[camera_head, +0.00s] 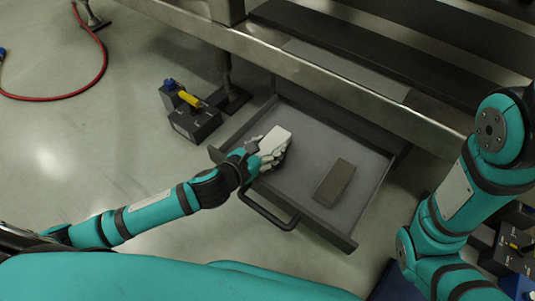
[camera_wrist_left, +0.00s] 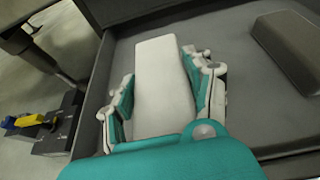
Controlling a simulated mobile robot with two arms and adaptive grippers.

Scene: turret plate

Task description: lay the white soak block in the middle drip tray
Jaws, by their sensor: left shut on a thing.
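The white soak block (camera_head: 275,139) is between the fingers of my left gripper (camera_head: 270,153), which is shut on it. The block also shows in the left wrist view (camera_wrist_left: 163,85), long and pale, with a finger on each side. A grey pulled-out tray (camera_head: 303,133) with a black front handle lies under the bench. The gripper and block are over its left part; whether the block touches the floor of the tray I cannot tell. Whether this is the middle tray I cannot tell. My right arm shows at the right, but its gripper is out of view.
A brown-grey block (camera_head: 334,183) lies in the right part of the tray. A dark box with a yellow handle (camera_head: 195,118) stands on the floor left of the tray. The metal bench edge (camera_head: 300,67) runs above the tray's back. A red hose (camera_head: 75,94) lies far left.

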